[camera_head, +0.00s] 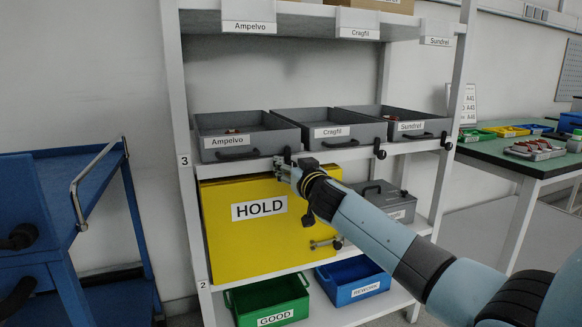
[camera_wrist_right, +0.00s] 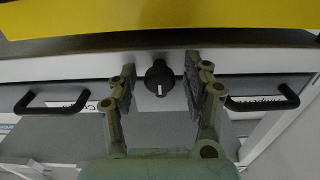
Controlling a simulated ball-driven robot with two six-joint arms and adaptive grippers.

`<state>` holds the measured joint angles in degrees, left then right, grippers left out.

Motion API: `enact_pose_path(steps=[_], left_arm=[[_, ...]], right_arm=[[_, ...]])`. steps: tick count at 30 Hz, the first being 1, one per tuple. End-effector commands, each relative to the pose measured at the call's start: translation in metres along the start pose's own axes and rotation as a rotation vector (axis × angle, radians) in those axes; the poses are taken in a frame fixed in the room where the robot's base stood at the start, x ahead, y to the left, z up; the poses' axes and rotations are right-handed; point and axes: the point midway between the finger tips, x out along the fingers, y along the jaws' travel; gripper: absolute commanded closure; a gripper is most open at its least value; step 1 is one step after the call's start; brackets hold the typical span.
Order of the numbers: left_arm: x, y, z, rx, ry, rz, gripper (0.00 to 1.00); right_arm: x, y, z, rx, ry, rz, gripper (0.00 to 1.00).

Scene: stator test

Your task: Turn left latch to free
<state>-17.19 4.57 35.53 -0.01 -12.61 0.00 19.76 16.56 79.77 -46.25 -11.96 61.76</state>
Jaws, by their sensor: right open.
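The left latch (camera_head: 287,155) is a small black knob on the shelf's front edge, between the Ampelvo and Cragfil trays. In the right wrist view the latch (camera_wrist_right: 159,76) shows as a round black knob with a short white mark, upright in that picture. My right gripper (camera_head: 284,172) is at the latch, just below it in the head view. In the wrist view its two fingers (camera_wrist_right: 160,88) are open, one on each side of the knob, with a gap on both sides. My left gripper is not in view.
Grey trays labelled Ampelvo (camera_head: 234,141), Cragfil (camera_head: 332,133) and Sundrel (camera_head: 410,127) stand on the shelf. Two more black knobs (camera_head: 380,150) sit further right. Below is a yellow HOLD panel (camera_head: 235,245). A blue trolley (camera_head: 85,185) stands left.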

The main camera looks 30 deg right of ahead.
Motion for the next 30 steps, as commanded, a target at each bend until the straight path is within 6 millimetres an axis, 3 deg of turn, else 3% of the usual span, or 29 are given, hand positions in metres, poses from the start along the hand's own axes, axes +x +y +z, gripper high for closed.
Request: enact_pose_path(steps=[8,19,30], left_arm=[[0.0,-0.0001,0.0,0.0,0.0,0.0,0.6],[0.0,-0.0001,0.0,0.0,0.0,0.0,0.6],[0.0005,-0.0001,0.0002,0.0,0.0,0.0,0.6]], right_arm=[[0.0013,-0.0001,0.0,0.0,0.0,0.0,0.52],[0.001,-0.0001,0.0001,0.0,0.0,0.0,1.0],[0.0008,-0.0002,0.0007,-0.038,-0.001,0.0,1.0]])
